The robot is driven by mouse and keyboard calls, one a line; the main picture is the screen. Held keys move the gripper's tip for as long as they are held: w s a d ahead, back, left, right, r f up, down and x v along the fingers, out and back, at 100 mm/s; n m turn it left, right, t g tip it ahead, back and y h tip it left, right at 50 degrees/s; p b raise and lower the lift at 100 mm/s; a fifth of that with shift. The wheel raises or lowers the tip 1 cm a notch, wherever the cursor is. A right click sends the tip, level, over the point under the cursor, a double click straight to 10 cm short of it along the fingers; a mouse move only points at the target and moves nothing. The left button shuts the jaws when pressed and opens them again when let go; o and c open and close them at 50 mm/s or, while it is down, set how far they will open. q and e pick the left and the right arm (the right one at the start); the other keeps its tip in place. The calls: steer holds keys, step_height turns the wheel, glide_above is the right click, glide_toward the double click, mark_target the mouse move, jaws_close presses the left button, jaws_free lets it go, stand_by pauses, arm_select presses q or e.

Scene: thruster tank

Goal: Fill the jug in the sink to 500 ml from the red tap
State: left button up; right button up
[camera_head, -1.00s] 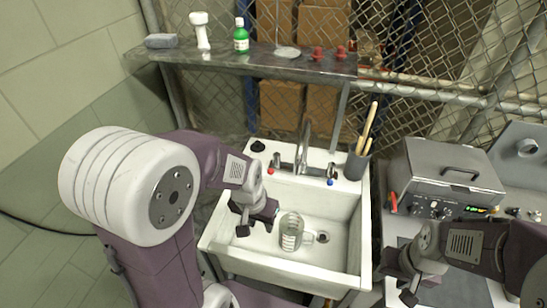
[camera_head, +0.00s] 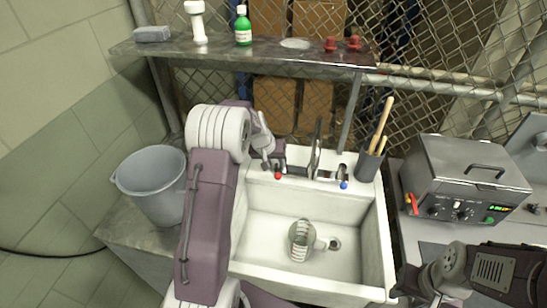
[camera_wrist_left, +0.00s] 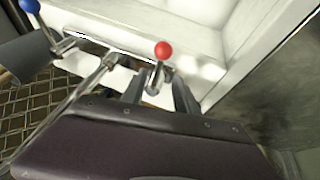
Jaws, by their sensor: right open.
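The clear jug (camera_head: 301,241) stands in the white sink (camera_head: 261,270), left of the drain. Its graduations show, but I cannot read a water level, and I see no stream. The chrome tap (camera_head: 316,150) rises at the sink's back edge. The red tap knob (camera_head: 278,175) is left of the spout; it also shows in the left wrist view (camera_wrist_left: 162,49). My left gripper (camera_wrist_left: 160,92) has its fingers apart on either side of the red tap's lever; I cannot tell if they touch it. My right gripper (camera_head: 401,291) is open and empty, right of the sink.
The blue tap knob (camera_head: 343,185) is right of the spout, beside a pot of wooden-handled tools (camera_head: 366,165). A grey bucket (camera_head: 152,181) stands left of the sink. A metal lab bath (camera_head: 463,177) stands at right. A shelf (camera_head: 225,53) spans above.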

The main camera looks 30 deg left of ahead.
mark_target(280, 168)
arm_select(q)
steer(key=x, duration=0.3)
steer(key=shift+d+f, duration=0.15)
steer(key=shift+d, duration=0.2)
steer(key=shift+w+f, duration=0.1)
steer(key=shift+f, duration=0.05)
steer(key=shift+a+f, duration=0.1)
steer(key=shift+f, duration=0.05)
jaws_close()
arm_select(e)
steer(key=shift+s+d+r, duration=0.15)
steer(key=shift+d+r, duration=0.05)
